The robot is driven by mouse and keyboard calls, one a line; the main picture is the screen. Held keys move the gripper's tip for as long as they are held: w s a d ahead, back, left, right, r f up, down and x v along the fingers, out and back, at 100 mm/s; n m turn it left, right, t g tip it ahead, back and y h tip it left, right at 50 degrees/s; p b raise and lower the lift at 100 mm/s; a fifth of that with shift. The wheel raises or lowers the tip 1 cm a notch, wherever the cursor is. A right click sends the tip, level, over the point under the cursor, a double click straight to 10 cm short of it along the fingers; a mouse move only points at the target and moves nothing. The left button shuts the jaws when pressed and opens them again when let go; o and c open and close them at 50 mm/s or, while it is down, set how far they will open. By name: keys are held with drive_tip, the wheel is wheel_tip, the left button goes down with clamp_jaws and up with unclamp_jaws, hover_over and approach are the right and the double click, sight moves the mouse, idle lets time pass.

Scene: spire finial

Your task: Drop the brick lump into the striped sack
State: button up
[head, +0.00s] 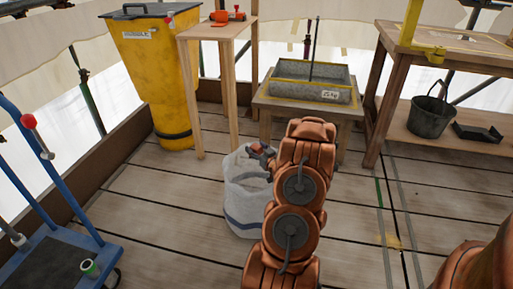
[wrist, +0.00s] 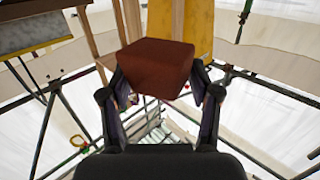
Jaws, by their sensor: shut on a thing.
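The brick lump (wrist: 156,68) is a red-brown block with a flat face, held between the two fingers of my gripper (wrist: 158,80) in the wrist view. My gripper is shut on it. In the head view my gripper (head: 262,152) shows only in part beside my copper arm, at the top of the striped sack. The brick lump cannot be made out there. The striped sack (head: 243,208) is pale with a dark band low on its side and stands open on the plank floor. My arm hides its right part. I cannot tell whether the brick lump is directly over its mouth.
A yellow bin (head: 160,80) and a tall wooden stand (head: 227,28) with orange tools stand behind the sack. A grey trough (head: 318,92) sits on a low table. A workbench (head: 398,70) with a dark bucket (head: 430,116) is right. A blue trolley (head: 55,262) is left.

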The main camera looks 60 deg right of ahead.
sight(257, 146)
drive_tip(key=o, duration=1.4)
drive_tip(key=shift+r, duration=5.05)
